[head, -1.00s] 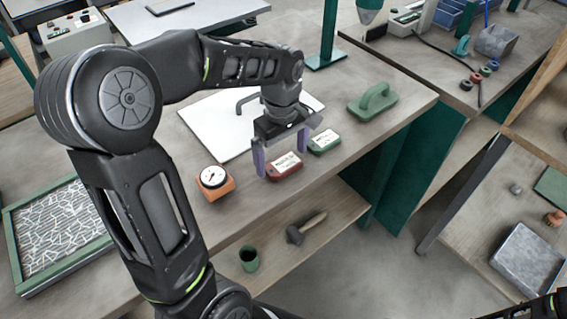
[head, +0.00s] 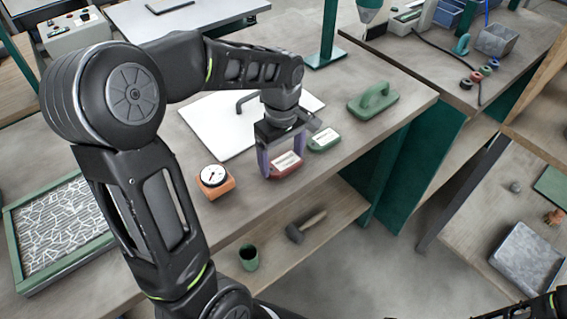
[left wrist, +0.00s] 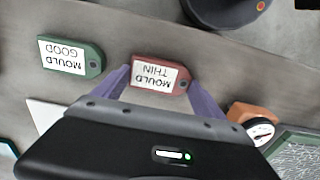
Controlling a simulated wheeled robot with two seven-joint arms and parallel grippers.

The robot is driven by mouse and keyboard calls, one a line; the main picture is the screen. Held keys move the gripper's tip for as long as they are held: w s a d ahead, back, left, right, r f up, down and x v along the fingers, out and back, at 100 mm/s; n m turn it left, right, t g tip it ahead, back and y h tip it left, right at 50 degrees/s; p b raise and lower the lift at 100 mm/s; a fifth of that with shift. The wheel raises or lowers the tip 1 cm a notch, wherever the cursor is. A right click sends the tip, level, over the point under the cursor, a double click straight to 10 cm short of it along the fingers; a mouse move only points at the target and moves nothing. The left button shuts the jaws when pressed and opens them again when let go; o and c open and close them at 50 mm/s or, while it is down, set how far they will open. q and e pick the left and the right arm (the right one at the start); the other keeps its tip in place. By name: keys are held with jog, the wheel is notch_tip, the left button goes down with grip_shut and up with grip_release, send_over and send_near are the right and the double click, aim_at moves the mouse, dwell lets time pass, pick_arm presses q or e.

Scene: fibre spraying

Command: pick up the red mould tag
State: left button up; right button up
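The red mould tag (head: 287,170) lies on the grey bench top, with a white label reading MOULD THIN in the left wrist view (left wrist: 158,74). My left gripper (head: 283,167) points down over it, one purple finger at each end of the tag. In the left wrist view the fingertips (left wrist: 160,76) sit against the tag's two ends, with no clear gap. The tag still appears to rest on the bench. My right gripper is out of view; only part of my right arm shows at the bottom right corner.
A green tag (head: 324,140), labelled MOULD GOOD in the left wrist view (left wrist: 70,57), lies close beside it. An orange block with a round dial (head: 215,181) stands on the other side. A white board (head: 215,140) and a green-handled float (head: 374,101) lie behind. The bench's front edge is near.

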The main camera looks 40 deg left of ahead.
aim_at(282, 162)
pick_arm(q)
jog(key=c, duration=0.8)
jog(key=shift+o, duration=0.2)
notch_tip(282, 162, up, 10)
dwell(0.6)
